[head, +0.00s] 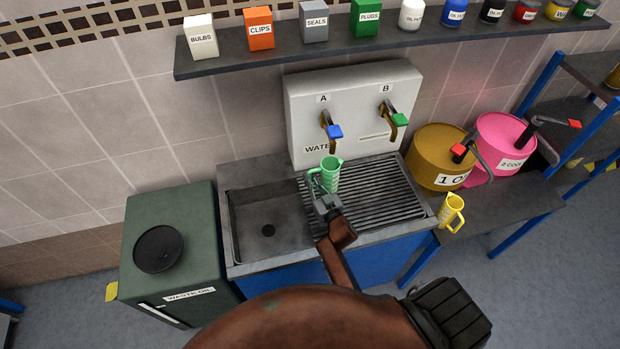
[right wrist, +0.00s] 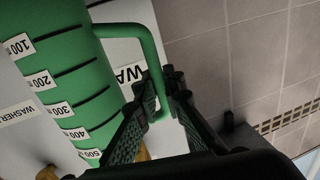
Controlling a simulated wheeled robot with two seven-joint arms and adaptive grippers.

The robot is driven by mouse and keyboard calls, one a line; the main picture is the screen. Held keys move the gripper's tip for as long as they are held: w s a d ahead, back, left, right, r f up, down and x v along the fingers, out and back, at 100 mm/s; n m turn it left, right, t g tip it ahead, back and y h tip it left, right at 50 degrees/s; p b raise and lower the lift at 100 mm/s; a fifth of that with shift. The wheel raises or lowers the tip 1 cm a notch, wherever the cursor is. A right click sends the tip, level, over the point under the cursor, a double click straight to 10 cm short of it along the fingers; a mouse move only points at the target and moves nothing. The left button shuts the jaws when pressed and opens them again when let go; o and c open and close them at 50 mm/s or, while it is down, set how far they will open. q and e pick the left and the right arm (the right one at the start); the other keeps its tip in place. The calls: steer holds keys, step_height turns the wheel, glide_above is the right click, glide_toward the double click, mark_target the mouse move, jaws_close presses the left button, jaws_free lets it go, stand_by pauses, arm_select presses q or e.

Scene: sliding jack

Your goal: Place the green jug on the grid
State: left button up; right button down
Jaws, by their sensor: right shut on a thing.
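The green jug (head: 329,172) is upright over the left part of the metal grid (head: 385,193), below tap A with the blue handle (head: 335,132). I cannot tell whether its base touches the grid. My right gripper (head: 325,201) is at the near side of the jug and is shut on its handle. In the right wrist view the jug (right wrist: 66,75) fills the left side, with volume labels, and its handle runs down between the fingers of my right gripper (right wrist: 158,92). My left gripper is not in view.
The sink basin (head: 265,244) is left of the grid. Tap B (head: 394,118) hangs over the grid's right part. A yellow jug (head: 451,213) stands right of it, by the gold drum (head: 437,150) and pink drum (head: 507,142). A shelf (head: 300,53) is above.

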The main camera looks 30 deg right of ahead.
steer(key=c, duration=2)
jaws_free()
steer(key=shift+f, duration=0.1)
steer(key=shift+c, duration=0.2)
steer(key=shift+s, duration=0.1)
steer(key=s, duration=1.2)
steer(key=shift+a+b, duration=0.2)
steer(key=shift+b, duration=0.15)
